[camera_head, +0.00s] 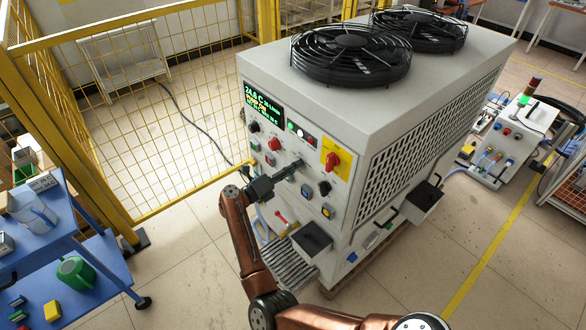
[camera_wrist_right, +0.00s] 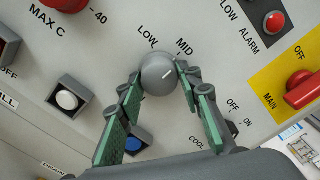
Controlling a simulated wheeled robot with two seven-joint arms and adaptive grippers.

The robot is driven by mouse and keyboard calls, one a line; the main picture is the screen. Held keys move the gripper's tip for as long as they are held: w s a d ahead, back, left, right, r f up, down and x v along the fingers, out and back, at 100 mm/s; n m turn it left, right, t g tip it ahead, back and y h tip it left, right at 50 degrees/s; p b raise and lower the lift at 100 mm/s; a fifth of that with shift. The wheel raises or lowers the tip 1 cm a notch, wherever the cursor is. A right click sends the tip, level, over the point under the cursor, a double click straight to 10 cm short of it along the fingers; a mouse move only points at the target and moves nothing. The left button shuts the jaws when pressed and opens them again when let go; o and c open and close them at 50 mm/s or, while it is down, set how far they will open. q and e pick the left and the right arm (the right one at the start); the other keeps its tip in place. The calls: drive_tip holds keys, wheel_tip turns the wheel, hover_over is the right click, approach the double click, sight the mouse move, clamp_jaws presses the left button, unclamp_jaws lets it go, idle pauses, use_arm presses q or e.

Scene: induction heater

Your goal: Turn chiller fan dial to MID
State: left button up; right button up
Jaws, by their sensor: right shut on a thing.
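The chiller (camera_head: 440,66) is a large light-grey cabinet with its control panel facing me in the head view. In the right wrist view, the round grey fan dial (camera_wrist_right: 158,72) sits below the printed labels LOW (camera_wrist_right: 147,38) and MID (camera_wrist_right: 185,47). A short white mark on the dial slants up and right, roughly toward MID. My right gripper (camera_wrist_right: 159,75) has its green-padded fingers on both sides of the dial, shut on it. In the head view, my right gripper (camera_head: 296,167) reaches the panel from the left and hides the dial. My left gripper is out of view.
A red main switch on a yellow plate (camera_head: 335,157) is right of the dial. Black knobs and coloured buttons surround it, with a green-text display (camera_head: 262,104) at upper left. A yellow mesh fence (camera_head: 190,100) stands behind; a blue cart (camera_head: 60,235) is at left.

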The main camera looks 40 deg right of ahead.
drive_tip(key=shift+d+r, duration=0.1)
drive_tip(key=o, duration=1.2)
drive_tip(key=shift+c, duration=0.2)
drive_tip(key=a, duration=1.2)
drive_tip(key=shift+s, duration=0.45)
